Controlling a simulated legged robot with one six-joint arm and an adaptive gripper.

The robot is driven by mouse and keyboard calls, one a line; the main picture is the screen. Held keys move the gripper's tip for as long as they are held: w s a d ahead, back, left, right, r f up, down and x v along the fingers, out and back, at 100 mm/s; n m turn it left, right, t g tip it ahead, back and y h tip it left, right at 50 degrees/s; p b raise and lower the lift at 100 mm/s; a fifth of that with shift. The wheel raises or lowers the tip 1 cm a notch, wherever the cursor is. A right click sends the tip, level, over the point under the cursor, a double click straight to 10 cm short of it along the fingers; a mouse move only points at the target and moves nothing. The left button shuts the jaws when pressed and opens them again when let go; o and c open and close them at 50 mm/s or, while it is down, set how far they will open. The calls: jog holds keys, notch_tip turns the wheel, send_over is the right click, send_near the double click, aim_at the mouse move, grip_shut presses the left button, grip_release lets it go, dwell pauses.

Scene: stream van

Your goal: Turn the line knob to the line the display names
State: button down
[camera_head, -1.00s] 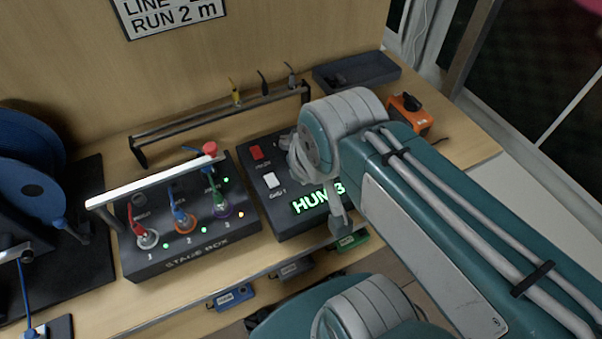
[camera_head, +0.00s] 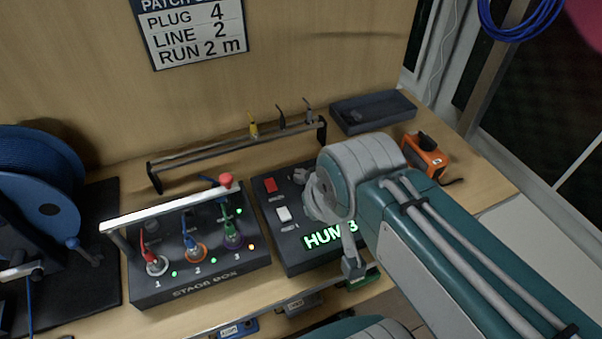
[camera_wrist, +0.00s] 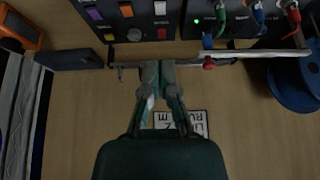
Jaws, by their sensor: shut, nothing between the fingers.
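The dark control box (camera_head: 283,245) stands right of the stage box. Its green display (camera_head: 325,236) reads "HUM 3", partly covered by my arm. A red button (camera_head: 270,186) and a white button (camera_head: 284,214) show on its top. In the wrist view, a dark panel with several coloured buttons carries a round grey knob (camera_wrist: 134,34) and an orange round control (camera_wrist: 126,10); I cannot tell which is the line knob or its setting. My gripper (camera_wrist: 159,66) is shut and empty, apart from the grey knob in the picture. In the head view my arm hides the box's right part.
The stage box (camera_head: 200,280) has several plugged cables and a white bar with a red knob. A rail (camera_head: 235,150) with hooks stands behind. A tray (camera_head: 375,112) and an orange device (camera_head: 425,157) are at back right. The wall sign (camera_head: 195,32) reads "PLUG 4, LINE 2, RUN 2 m".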

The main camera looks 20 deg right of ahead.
jog(key=c, duration=0.7)
grip_release()
jog(key=shift+w, duration=0.15)
jog(key=o, duration=0.6)
jog(key=shift+w+d+n+g+h, duration=0.15)
jog(key=shift+w+d+n, duration=0.05)
jog(key=shift+w+n, duration=0.4)
jog(key=shift+w+d+n+g+h, duration=0.15)
jog(key=shift+w+n, duration=0.45)
jog(key=n+g+h, duration=0.3)
jog(key=n+h, duration=0.1)
jog(key=n, duration=1.6)
send_near(301, 174)
jog(key=x, duration=0.9)
jog(key=shift+w+d+f, duration=0.1)
jog(key=shift+w+f, duration=0.1)
jog(key=shift+f, duration=0.1)
jog(key=shift+y, duration=0.3)
jog(key=c, duration=1.2)
